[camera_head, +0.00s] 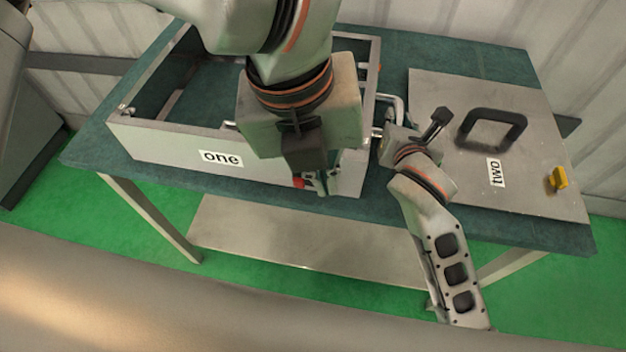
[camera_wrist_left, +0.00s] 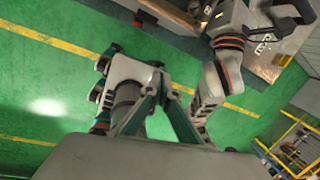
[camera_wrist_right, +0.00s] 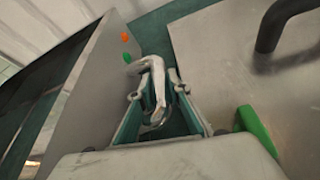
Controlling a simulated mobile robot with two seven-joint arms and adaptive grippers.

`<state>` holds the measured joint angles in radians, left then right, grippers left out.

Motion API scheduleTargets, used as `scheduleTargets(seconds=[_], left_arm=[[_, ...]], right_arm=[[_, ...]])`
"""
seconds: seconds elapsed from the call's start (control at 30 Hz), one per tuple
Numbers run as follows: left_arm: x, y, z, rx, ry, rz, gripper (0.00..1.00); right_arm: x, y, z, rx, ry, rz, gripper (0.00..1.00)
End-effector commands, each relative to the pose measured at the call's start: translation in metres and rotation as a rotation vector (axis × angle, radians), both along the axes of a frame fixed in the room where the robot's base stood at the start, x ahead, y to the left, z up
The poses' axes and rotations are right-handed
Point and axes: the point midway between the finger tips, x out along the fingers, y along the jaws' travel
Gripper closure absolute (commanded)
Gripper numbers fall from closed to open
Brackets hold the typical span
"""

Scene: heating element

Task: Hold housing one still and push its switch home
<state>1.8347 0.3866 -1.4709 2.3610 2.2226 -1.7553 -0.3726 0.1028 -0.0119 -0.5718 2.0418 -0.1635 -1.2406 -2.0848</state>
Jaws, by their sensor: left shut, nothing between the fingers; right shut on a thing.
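Housing one (camera_head: 180,147), an open grey box labelled "one", stands on the left of the table. My left gripper (camera_head: 322,185) is shut and empty in front of its front wall, near the right end. A small red part (camera_head: 298,182), perhaps the switch, shows beside its fingers, mostly hidden by the gripper. A red part on a dark base (camera_wrist_left: 137,20) also shows in the left wrist view, clear of the fingers. My right gripper (camera_head: 384,134) is shut on the silver handle (camera_wrist_right: 155,85) on the right side of housing one.
Box two (camera_head: 540,140), with a black handle (camera_head: 492,127) and a yellow switch (camera_head: 557,178), lies right of my right gripper. The dark green table (camera_head: 85,155) has a narrow bare strip in front. A green part (camera_wrist_right: 257,130) is close to the right fingers.

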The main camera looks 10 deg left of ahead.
Motion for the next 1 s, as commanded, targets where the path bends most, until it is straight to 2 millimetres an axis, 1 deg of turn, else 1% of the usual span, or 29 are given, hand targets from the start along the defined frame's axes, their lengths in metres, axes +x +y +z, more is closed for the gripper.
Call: scheduleTargets(seconds=[0.03, 0.1, 0.23, 0.67, 0.83, 1.0], left_arm=[[-0.004, 0.007, -0.004, 0.058, -0.041, -0.065, 1.00], [-0.007, 0.015, -0.008, 0.121, -0.081, -0.132, 1.00], [-0.009, 0.025, -0.012, 0.187, -0.120, -0.200, 1.00], [-0.008, 0.027, -0.014, 0.197, -0.124, -0.211, 1.00], [-0.006, 0.026, -0.028, 0.197, -0.120, -0.211, 1.00], [0.000, 0.026, -0.053, 0.196, -0.119, -0.210, 1.00]], right_arm=[[0.000, 0.000, -0.001, 0.000, 0.002, -0.001, 1.00], [0.000, 0.000, -0.001, 0.000, 0.002, -0.001, 1.00], [0.000, 0.000, -0.001, -0.001, 0.002, 0.000, 1.00], [0.000, 0.000, -0.001, -0.001, 0.002, 0.000, 1.00], [0.000, 0.000, -0.001, -0.001, 0.002, 0.000, 1.00], [0.000, 0.000, -0.001, -0.001, 0.002, 0.000, 1.00]])
